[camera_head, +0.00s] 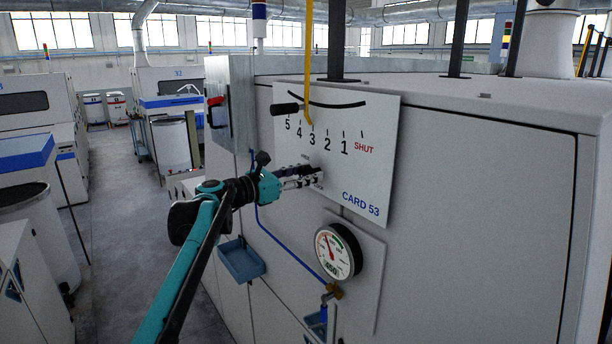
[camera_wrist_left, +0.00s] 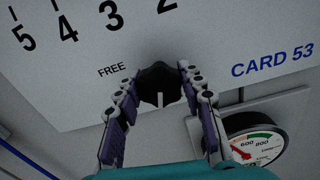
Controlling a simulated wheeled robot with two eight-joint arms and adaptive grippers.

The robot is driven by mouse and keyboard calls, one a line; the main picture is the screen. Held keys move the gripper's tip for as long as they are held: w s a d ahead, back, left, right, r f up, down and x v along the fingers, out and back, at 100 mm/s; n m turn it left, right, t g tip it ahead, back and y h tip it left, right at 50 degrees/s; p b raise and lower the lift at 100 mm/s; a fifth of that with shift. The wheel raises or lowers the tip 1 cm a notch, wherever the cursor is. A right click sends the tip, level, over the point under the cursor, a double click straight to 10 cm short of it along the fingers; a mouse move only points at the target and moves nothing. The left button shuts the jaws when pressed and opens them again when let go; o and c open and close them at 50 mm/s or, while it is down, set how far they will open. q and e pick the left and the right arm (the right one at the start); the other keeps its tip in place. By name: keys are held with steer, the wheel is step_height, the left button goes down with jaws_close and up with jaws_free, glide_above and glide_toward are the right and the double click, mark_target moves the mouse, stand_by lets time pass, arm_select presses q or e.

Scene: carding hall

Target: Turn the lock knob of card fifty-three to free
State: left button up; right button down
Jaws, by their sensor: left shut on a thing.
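The CARD 53 panel (camera_head: 378,150) is a white plate on the machine's side, with a scale from 5 to 1 and SHUT. My left gripper (camera_head: 318,177) reaches the panel below the scale, and its fingers cover the lock knob in the head view. In the left wrist view the dark round lock knob (camera_wrist_left: 158,72) lies between the fingertips of my left gripper (camera_wrist_left: 160,88), which are shut on it. A white mark on the knob's lower part runs up and down. The word FREE is printed to the knob's left. My right gripper is not in view.
A black handle (camera_head: 287,109) sits at the scale's left, and a yellow rod (camera_head: 309,60) hangs before the scale. A round gauge (camera_head: 338,251) is below the panel, also in the wrist view (camera_wrist_left: 258,146). A blue tray (camera_head: 241,261) and blue hose are below my arm.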

arm_select(q)
steer(key=m, duration=0.4)
steer(key=shift+m, duration=0.3)
steer(key=m, duration=0.5)
steer(key=shift+b, duration=0.35)
steer(key=m, duration=0.6)
steer(key=shift+f+m, duration=0.1)
steer(key=shift+m, duration=2.4)
steer(key=o, duration=1.2)
steer(key=shift+c, duration=0.2)
steer(key=v, duration=1.2)
